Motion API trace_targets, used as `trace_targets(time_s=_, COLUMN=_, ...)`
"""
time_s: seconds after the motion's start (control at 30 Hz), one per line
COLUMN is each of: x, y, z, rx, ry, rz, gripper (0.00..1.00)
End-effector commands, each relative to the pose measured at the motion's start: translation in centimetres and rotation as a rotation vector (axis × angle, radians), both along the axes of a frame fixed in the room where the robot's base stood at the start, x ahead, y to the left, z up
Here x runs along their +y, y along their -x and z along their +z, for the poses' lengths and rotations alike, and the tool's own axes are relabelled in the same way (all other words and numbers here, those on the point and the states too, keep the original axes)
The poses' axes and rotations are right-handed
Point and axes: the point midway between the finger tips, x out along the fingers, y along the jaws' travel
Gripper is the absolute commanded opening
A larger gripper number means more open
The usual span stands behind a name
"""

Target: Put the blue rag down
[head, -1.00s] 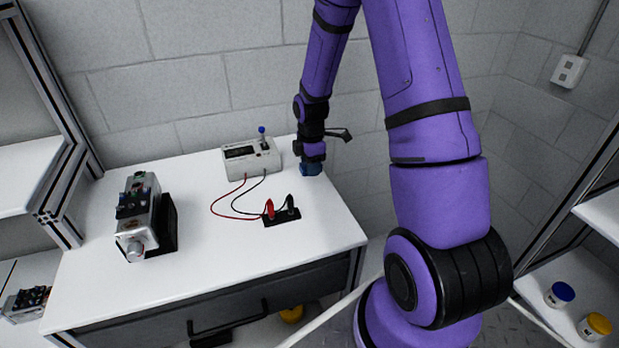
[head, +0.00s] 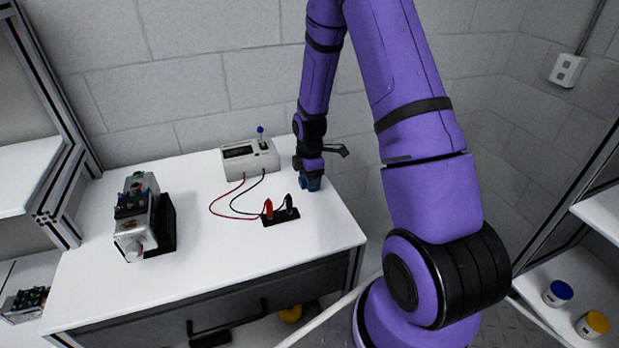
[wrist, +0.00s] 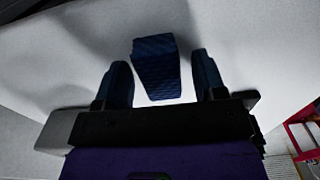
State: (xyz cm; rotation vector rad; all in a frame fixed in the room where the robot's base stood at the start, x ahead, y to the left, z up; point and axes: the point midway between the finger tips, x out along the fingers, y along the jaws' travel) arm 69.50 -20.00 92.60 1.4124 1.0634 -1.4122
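The blue rag (wrist: 156,66) shows in the wrist view as a small, dark blue, folded block with a ribbed surface on the white tabletop. My gripper (wrist: 161,60) has its two dark blue fingers apart, one on each side of the rag, with a gap showing on both sides. In the head view my gripper (head: 309,184) points down at the table's right back part. Blue shows at its tip there, but I cannot tell rag from fingers.
A white meter box (head: 250,160) with a blue-topped switch stands just left of my gripper. Red and black leads run to a black terminal block (head: 281,216) in front. A grey device (head: 135,218) stands at the left. The table's (head: 210,280) front middle is clear.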

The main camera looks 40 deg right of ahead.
Motion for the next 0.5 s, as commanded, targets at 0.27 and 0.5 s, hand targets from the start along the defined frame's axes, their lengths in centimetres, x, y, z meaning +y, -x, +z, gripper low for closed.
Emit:
trace_targets(time_s=0.27, x=0.0, y=0.0, z=0.1, rx=0.000, ry=0.000, rz=0.000, gripper=0.65)
trace_targets(time_s=0.5, x=0.0, y=-0.1, z=2.2, rx=-0.003, ry=0.000, rz=-0.001, gripper=0.65)
